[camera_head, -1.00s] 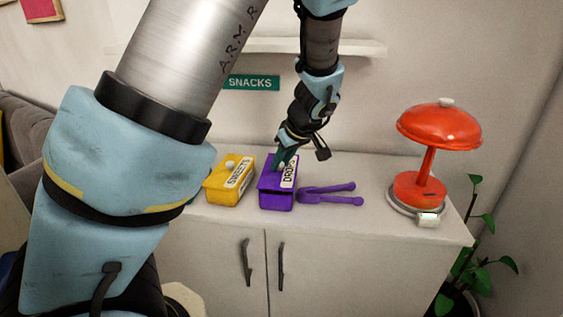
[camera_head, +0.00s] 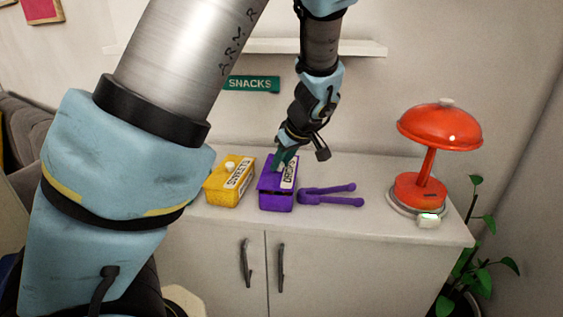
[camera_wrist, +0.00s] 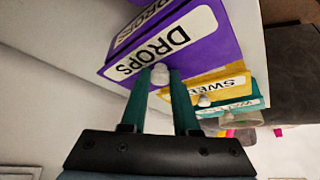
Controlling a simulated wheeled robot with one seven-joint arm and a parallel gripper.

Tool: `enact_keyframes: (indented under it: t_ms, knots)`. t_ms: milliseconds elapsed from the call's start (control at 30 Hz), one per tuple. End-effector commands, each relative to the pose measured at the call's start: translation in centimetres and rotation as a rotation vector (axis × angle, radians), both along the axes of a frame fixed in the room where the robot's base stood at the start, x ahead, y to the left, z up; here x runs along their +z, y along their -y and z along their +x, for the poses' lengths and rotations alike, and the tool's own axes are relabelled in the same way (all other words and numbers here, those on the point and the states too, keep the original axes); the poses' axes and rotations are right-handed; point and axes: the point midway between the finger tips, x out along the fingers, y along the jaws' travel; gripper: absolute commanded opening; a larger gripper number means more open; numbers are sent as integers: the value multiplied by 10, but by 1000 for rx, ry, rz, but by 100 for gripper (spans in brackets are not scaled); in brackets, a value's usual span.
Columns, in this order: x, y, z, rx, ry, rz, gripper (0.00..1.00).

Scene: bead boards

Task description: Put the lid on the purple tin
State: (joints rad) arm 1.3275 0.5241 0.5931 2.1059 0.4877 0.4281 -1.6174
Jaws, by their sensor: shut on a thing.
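The purple tin (camera_head: 277,203) stands on the cabinet top, left of the purple tongs. Its purple lid (camera_head: 266,183), with a white DROPS label, is over the tin's mouth. A dark gap shows between lid and tin at the front, so the lid does not look flush there. My gripper (camera_head: 281,164) is above the lid. In the wrist view, my gripper (camera_wrist: 161,74) has its green fingers shut on the lid's pale knob (camera_wrist: 160,72). The purple lid (camera_wrist: 212,52) fills the upper middle there.
A yellow SWEETS tin (camera_head: 222,196) with a white knob stands close on the left. Purple tongs (camera_head: 330,195) lie to the right. A red lamp (camera_head: 420,190) stands near the right end of the cabinet top (camera_head: 365,225). A wall shelf (camera_head: 345,48) is behind my arm.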

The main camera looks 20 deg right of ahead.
Motion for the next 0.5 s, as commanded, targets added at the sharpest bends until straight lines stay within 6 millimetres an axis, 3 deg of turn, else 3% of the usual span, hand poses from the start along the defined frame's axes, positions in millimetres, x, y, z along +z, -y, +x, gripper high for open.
enact_keyframes:
  t_ms: [500]
  knots:
    - [-8,0,0,0,0,0,0]
